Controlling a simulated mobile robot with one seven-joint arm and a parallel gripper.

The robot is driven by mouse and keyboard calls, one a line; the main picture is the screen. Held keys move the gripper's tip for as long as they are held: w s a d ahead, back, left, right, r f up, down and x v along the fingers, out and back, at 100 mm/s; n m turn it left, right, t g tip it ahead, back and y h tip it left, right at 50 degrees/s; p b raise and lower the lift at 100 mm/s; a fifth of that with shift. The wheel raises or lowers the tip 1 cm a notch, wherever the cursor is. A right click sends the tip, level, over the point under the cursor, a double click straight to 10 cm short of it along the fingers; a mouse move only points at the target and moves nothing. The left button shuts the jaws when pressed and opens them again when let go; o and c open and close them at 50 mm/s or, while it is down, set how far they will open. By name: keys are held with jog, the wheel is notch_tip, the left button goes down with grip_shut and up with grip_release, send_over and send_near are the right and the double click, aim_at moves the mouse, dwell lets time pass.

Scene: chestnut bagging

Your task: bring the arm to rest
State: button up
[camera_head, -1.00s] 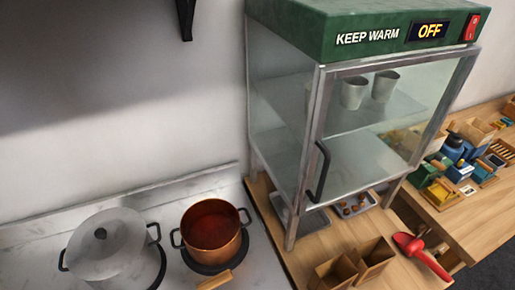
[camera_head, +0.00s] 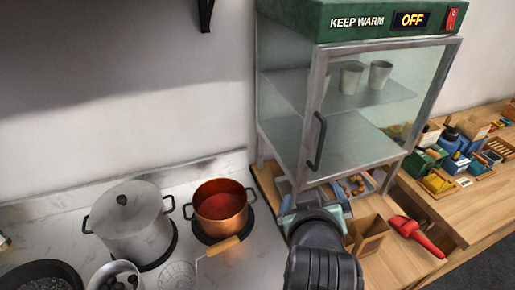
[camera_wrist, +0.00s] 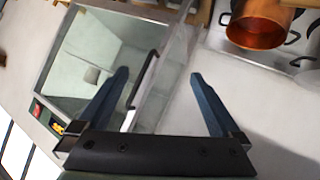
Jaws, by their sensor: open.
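My gripper (camera_wrist: 158,95) is open in the wrist view, its two blue fingers spread apart with nothing between them. Behind the fingers are the glass warming cabinet (camera_wrist: 150,55) and the pale wall. In the head view my dark arm comes up from the bottom edge in front of the cabinet (camera_head: 335,85). The fingertips are hidden there by my own wrist.
A black pan (camera_head: 45,277) is at the lower left. Small boxes and jars (camera_head: 450,150) crowd the right counter. The cabinet door is shut.

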jog(key=w+a+r+t, duration=0.25)
jog(key=r+t, duration=0.25)
jog(key=r, duration=0.9)
jog(key=s+a+r+t, duration=0.2)
jog(key=s+r+t, duration=0.1)
jog(key=r, duration=0.5)
jog(key=s+a+r+m+t+y+b, duration=0.1)
jog(key=s+r+t, duration=0.3)
jog(key=r, duration=0.4)
jog(key=s+a+r+m+t+y+b, duration=0.1)
jog(key=s+a+r+t, duration=0.2)
jog(key=r, duration=0.6)
jog(key=s+a, duration=0.1)
jog(key=s, duration=0.1)
jog(key=shift+s+t, duration=0.3)
jog(key=shift+s, duration=0.05)
jog(key=shift+a, duration=0.1)
